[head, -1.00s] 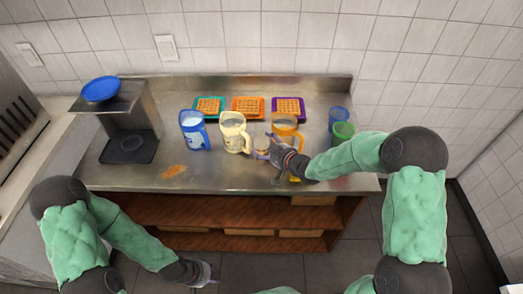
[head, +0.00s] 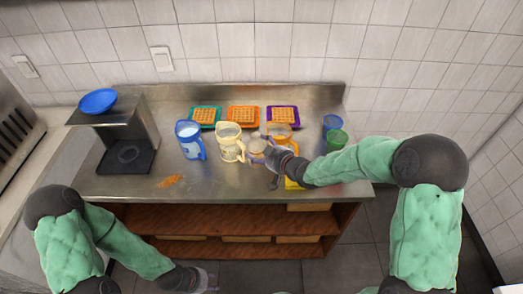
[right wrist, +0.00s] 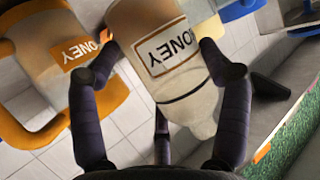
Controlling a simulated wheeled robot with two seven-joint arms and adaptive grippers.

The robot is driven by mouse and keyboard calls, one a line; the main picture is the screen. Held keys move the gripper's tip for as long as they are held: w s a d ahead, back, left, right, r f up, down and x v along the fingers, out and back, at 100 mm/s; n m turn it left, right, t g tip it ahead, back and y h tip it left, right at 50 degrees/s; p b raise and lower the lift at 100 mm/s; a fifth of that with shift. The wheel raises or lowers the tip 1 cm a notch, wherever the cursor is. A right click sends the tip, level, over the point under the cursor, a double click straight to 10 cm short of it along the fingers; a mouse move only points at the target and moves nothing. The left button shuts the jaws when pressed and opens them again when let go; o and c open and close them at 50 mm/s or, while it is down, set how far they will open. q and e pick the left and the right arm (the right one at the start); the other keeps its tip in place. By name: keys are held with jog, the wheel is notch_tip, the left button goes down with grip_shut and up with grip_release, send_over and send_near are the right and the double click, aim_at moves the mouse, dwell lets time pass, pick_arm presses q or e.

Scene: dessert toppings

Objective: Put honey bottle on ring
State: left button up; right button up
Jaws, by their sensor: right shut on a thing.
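The honey bottle (right wrist: 165,50) is pale, with a white label reading HONEY upside down in the right wrist view. My right gripper (right wrist: 180,72) is shut on it, with a dark finger on each side. In the head view, the bottle (head: 257,146) and my right gripper (head: 271,157) are between the cream pitcher (head: 230,145) and the orange pitcher (head: 281,133). I cannot tell whether the bottle touches the counter. A dark ring (head: 128,153) shows faintly on the black base of the metal stand at left. My left gripper (head: 207,280) hangs in front of the counter; its jaws are unclear.
A blue pitcher (head: 188,140) stands left of the cream one. Three waffle trays lie behind, including an orange tray (head: 242,123). Blue and green cups (head: 337,138) stand at right. A blue plate (head: 98,100) tops the stand. The counter front left is mostly clear, with an orange-brown patch (head: 170,181).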

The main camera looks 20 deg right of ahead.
aim_at(260, 149)
jog(key=r, duration=0.1)
jog(key=s+r, duration=0.1)
jog(key=s+a+r+p, duration=0.1)
jog(key=shift+s+r, duration=0.25)
jog(key=shift+r, duration=0.1)
jog(key=s+a+r+p, duration=0.1)
jog(key=s+a+r, duration=0.2)
jog(key=s, duration=0.5)
jog(key=shift+s+r, duration=0.15)
jog(key=shift+r, duration=0.05)
jog(key=shift+f, duration=0.1)
